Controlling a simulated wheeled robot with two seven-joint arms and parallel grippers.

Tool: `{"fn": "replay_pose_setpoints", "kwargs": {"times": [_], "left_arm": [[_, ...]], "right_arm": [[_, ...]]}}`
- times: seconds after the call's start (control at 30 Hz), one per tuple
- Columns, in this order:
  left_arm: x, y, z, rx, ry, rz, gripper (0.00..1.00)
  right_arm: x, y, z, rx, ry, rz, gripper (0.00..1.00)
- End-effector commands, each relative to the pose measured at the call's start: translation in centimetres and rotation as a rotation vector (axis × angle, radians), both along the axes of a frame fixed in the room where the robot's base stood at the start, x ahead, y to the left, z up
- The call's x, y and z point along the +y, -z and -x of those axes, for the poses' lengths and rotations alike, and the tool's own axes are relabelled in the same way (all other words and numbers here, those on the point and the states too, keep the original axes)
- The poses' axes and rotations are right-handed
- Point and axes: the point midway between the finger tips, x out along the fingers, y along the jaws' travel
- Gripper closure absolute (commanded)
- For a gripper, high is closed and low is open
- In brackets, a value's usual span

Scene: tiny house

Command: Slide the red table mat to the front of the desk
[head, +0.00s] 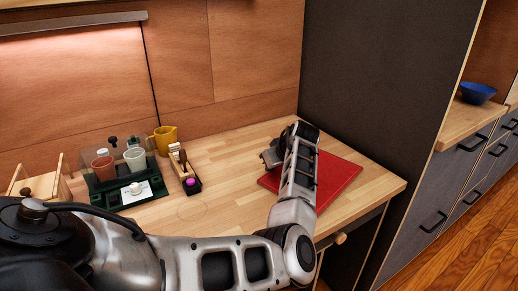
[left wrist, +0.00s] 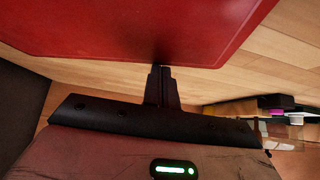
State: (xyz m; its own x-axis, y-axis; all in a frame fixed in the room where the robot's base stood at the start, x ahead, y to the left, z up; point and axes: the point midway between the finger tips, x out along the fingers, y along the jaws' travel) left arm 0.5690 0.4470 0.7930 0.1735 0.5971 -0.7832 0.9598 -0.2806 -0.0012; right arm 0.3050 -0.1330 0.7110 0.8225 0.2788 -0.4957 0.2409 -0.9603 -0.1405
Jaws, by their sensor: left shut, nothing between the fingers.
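The red table mat (head: 337,180) lies flat on the right part of the wooden desk (head: 230,155), and my left arm hides part of it. My left gripper (head: 268,158) is at the mat's back left side in the head view. In the left wrist view the gripper (left wrist: 161,70) is shut and empty, with its fingertips at the edge of the mat (left wrist: 140,25). I cannot tell whether they touch it. My right gripper is not in view.
A dark green tray with cups (head: 126,185), a yellow mug (head: 165,138) and a small black box (head: 187,180) stand on the left of the desk. A dark partition (head: 380,80) borders the right side. The desk between the box and mat is clear.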

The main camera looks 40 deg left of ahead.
Motion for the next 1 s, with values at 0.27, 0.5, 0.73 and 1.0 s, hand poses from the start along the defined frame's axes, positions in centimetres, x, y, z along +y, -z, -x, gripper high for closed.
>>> {"fn": "replay_pose_setpoints", "kwargs": {"times": [0.27, 0.5, 0.73, 1.0], "left_arm": [[-0.6, 0.1, 0.0, -0.002, 0.000, -0.002, 1.00], [-0.2, 0.0, -0.1, -0.002, -0.002, -0.003, 1.00], [3.5, 0.1, -0.1, -0.001, -0.013, -0.005, 1.00], [1.0, -3.9, 0.5, -0.005, -0.013, -0.003, 1.00]], "right_arm": [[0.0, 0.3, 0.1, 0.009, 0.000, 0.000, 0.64], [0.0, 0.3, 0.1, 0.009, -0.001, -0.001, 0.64], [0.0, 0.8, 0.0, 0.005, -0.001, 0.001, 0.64], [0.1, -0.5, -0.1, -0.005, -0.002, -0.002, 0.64]]}}
